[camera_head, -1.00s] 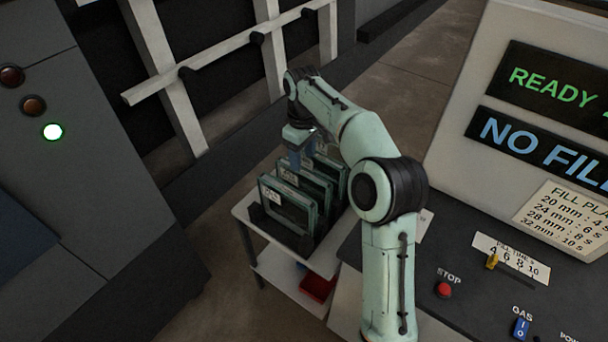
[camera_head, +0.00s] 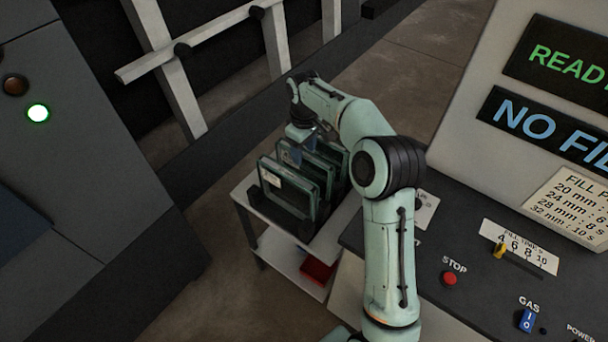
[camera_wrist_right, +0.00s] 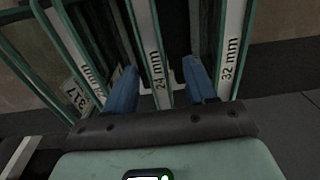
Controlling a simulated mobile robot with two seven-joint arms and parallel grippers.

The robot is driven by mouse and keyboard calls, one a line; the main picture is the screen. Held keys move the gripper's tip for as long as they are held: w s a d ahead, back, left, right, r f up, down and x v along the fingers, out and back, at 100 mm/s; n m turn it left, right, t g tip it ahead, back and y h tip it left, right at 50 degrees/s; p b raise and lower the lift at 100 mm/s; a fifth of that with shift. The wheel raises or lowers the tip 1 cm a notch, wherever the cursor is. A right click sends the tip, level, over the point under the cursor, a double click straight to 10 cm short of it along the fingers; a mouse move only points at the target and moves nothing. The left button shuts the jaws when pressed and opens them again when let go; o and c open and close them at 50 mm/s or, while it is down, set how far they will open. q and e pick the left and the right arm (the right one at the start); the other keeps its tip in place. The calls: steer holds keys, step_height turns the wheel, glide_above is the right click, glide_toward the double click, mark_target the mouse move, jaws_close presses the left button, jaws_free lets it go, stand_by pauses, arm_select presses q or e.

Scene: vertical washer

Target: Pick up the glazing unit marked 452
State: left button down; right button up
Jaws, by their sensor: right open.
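Several framed glazing units stand upright in a dark rack (camera_head: 262,208) on a small cart. The nearest unit (camera_head: 289,188) has a small white label that I cannot read in the head view. My right gripper (camera_head: 301,153) hangs over the units, pointing down. In the right wrist view, its blue fingers (camera_wrist_right: 160,88) are open, one on each side of the unit edged "24 mm" (camera_wrist_right: 151,45). The unit edged "32 mm" (camera_wrist_right: 232,50) is to the right. A tag reading "417" (camera_wrist_right: 78,97) shows at left. No 452 mark is readable. My left gripper is out of view.
The white cart (camera_head: 243,195) has a lower shelf with a red bin (camera_head: 318,271). The control console (camera_head: 455,255) stands close on the right. A grey cabinet (camera_head: 80,170) stands on the left, and a barred frame (camera_head: 190,50) behind.

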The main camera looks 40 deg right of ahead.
mark_target(304, 153)
step_height(304, 153, down, 4)
steer(key=shift+w+d+f, duration=0.15)
steer(key=shift+f, duration=0.05)
jaws_close()
steer(key=shift+w+r, duration=0.1)
steer(key=shift+r, duration=0.1)
stand_by(1.2)
